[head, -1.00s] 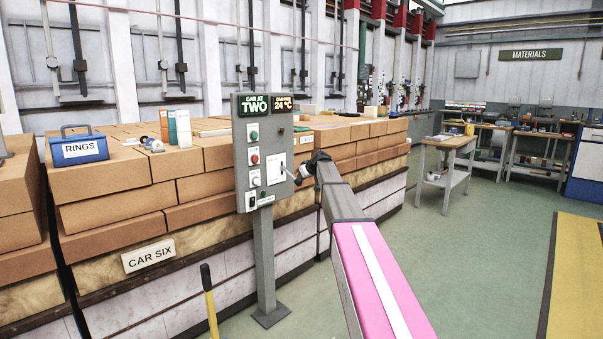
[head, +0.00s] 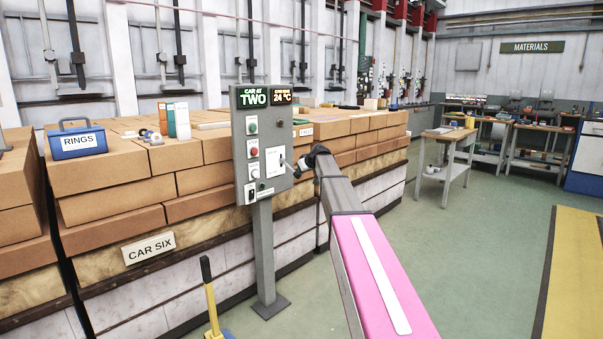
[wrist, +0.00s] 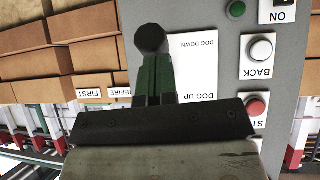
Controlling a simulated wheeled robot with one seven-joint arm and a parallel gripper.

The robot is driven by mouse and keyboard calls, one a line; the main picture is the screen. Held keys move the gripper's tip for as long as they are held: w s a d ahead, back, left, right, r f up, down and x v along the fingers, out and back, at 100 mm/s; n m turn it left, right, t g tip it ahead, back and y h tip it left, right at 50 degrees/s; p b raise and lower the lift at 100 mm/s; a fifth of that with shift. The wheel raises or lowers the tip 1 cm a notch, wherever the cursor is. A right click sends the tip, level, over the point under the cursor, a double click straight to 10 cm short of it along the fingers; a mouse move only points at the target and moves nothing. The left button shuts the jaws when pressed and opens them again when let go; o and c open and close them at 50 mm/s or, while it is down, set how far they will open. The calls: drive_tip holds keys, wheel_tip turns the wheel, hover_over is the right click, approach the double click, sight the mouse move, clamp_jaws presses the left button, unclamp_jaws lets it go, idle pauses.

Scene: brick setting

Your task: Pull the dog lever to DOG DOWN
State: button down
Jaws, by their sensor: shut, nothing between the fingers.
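The grey control panel (head: 262,145) stands on a post in front of the stacked bricks. The dog lever (head: 286,162) sticks out from the white plate on the panel's lower right. In the wrist view, which is upside down, the lever's round black knob (wrist: 150,38) appears just beyond my fingertips, beside the plate (wrist: 193,68) marked DOG UP and DOG DOWN. The knob is beside the DOG DOWN end in that picture. My gripper (head: 303,164) is shut and empty at the lever; its green fingers (wrist: 154,78) hide the lever's shaft. Contact cannot be told.
BACK (wrist: 262,49) and red stop (wrist: 256,107) buttons lie close beside the plate. Brick stacks (head: 115,205) stand behind the panel. A yellow handle (head: 211,305) rises in front. Green floor (head: 470,235) is clear to the right.

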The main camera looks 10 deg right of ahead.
drive_tip(key=v, duration=1.3)
drive_tip(key=shift+a, duration=0.3)
drive_tip(key=shift+r, duration=0.1)
drive_tip(key=s+a+f+m+g+h, duration=0.1)
drive_tip(key=s+a+f+m+g, duration=0.1)
drive_tip(key=s+f, duration=1)
drive_tip(key=s+a+f+m+g+h, duration=0.1)
drive_tip(key=s+a+f+m+g, duration=0.15)
drive_tip(key=s+f, duration=0.95)
drive_tip(key=s+f+m+g+h, duration=0.2)
drive_tip(key=s+f+g+h, duration=0.1)
drive_tip(key=s+f, duration=1.4)
drive_tip(key=s+g, duration=0.1)
drive_tip(key=s, duration=0.2)
drive_tip(key=shift+s+a+f, duration=0.25)
drive_tip(key=shift+a+f, duration=0.1)
drive_tip(key=shift+a, duration=0.05)
drive_tip(key=shift+a, duration=0.1)
